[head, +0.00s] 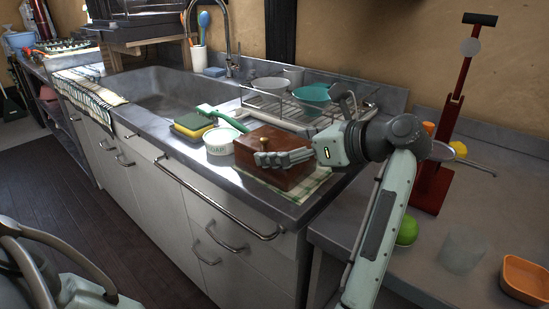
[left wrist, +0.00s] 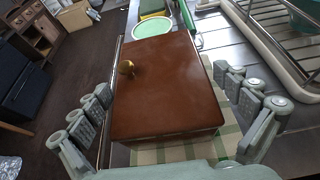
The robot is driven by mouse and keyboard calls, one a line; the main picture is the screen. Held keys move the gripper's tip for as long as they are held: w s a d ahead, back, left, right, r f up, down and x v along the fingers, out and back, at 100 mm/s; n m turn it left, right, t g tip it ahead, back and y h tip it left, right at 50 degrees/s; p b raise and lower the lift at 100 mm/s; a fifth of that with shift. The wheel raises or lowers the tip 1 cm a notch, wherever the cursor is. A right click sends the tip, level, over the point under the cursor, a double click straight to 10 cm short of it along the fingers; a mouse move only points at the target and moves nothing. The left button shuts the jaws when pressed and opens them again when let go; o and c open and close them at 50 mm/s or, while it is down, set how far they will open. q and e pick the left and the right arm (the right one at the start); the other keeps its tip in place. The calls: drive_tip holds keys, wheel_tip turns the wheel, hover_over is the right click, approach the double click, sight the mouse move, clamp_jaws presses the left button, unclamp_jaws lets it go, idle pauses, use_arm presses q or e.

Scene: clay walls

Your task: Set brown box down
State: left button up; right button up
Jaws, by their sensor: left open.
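The brown box (head: 268,171) is a reddish-brown wooden box with a small knob on its lid. It rests on a green and white checked cloth (head: 313,187) on the counter by the sink. In the left wrist view the box (left wrist: 165,85) lies between the spread fingers, with the knob near its left side. My left gripper (head: 285,157) is open around the box, with gaps between the fingers and its sides in the wrist view. The near finger covers part of the box in the head view. My right gripper is not in view.
A white soap tub (head: 220,141), a green-handled brush (head: 222,118) and sponges (head: 193,125) stand left of the box. A dish rack (head: 300,107) with bowls is behind it.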

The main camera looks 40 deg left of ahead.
sight(271, 139)
use_arm(q)
drive_tip(key=x, duration=0.3)
drive_tip(key=shift+a, duration=0.15)
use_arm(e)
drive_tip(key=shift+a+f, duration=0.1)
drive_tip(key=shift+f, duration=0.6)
use_arm(q)
drive_tip(key=shift+c, duration=0.2)
drive_tip(key=c, duration=1.7)
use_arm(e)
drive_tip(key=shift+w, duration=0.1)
use_arm(q)
drive_tip(key=shift+o, duration=0.2)
drive_tip(key=shift+r, duration=0.2)
wheel_tip(271, 139, up, 2)
drive_tip(key=shift+r, duration=0.9)
drive_tip(key=s+a+r, duration=0.6)
drive_tip(key=s+a, duration=0.1)
drive_tip(key=a, duration=0.2)
drive_tip(key=shift+s+r+b, duration=0.2)
drive_tip(key=shift+r+b, duration=0.2)
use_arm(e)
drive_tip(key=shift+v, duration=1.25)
